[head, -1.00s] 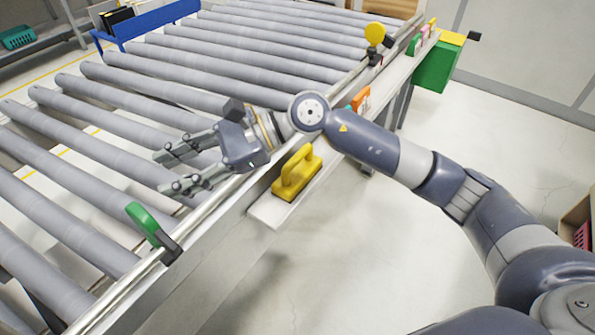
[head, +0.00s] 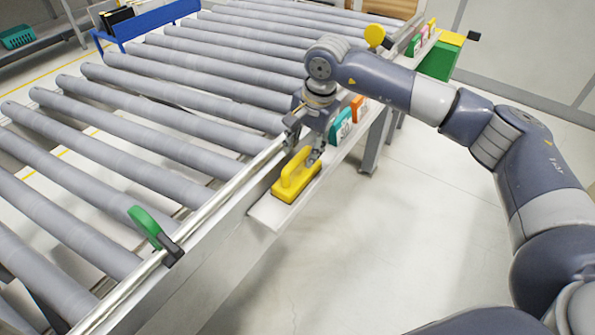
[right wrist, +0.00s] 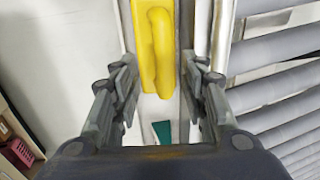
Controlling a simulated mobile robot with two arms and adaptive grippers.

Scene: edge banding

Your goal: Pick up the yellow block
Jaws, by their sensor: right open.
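The yellow block (head: 293,181), a flat base with a raised loop handle, sits on the narrow white ledge beside the conveyor in the head view. It also shows in the right wrist view (right wrist: 157,55) at the top middle. My right gripper (head: 302,152) points down at the block's far end in the head view and partly hides it. In the right wrist view the two fingers (right wrist: 160,85) are apart, one on each side of the block's near end, with nothing held. I cannot tell how close the fingertips are to its sides. My left gripper is not in view.
A teal block (head: 341,126) and an orange block (head: 358,108) stand farther along the ledge, close behind my right gripper. The roller conveyor (head: 150,140) with its metal rail lies left. A green clamp-like piece (head: 150,225) stands on the rail. Floor right of the ledge is clear.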

